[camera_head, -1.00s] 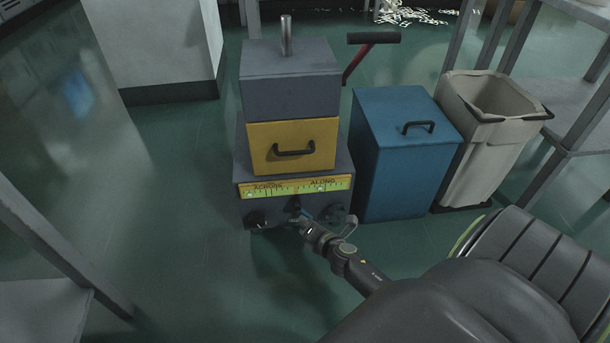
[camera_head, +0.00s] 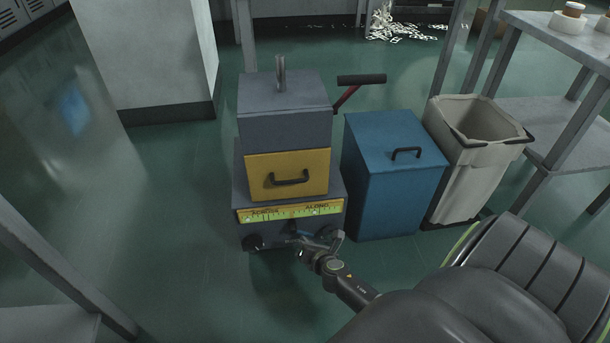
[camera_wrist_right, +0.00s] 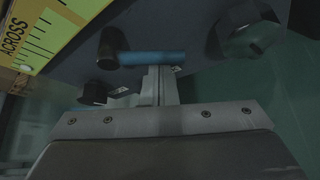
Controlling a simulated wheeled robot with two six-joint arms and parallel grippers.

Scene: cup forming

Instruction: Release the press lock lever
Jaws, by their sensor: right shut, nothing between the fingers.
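The press (camera_head: 285,155) is a stack of dark grey boxes with a yellow drawer and a yellow-green scale. Low on its front, the wrist view shows a short lever with a blue handle (camera_wrist_right: 152,58) and a dark round hub at its left end. I take this to be the lock lever; in the head view it is too small to read well. My right gripper (camera_head: 303,240) is at the press's lower front. In the wrist view its fingers (camera_wrist_right: 160,84) are shut and empty, right at the blue handle; I cannot tell whether they touch it. My left gripper is not in view.
Dark knobs sit either side of the lever, one (camera_wrist_right: 250,32) at right in the wrist view. A red arm with a black grip (camera_head: 361,80) rises behind the press. A blue bin (camera_head: 392,190) and a beige bin (camera_head: 465,180) stand right. Floor left is clear.

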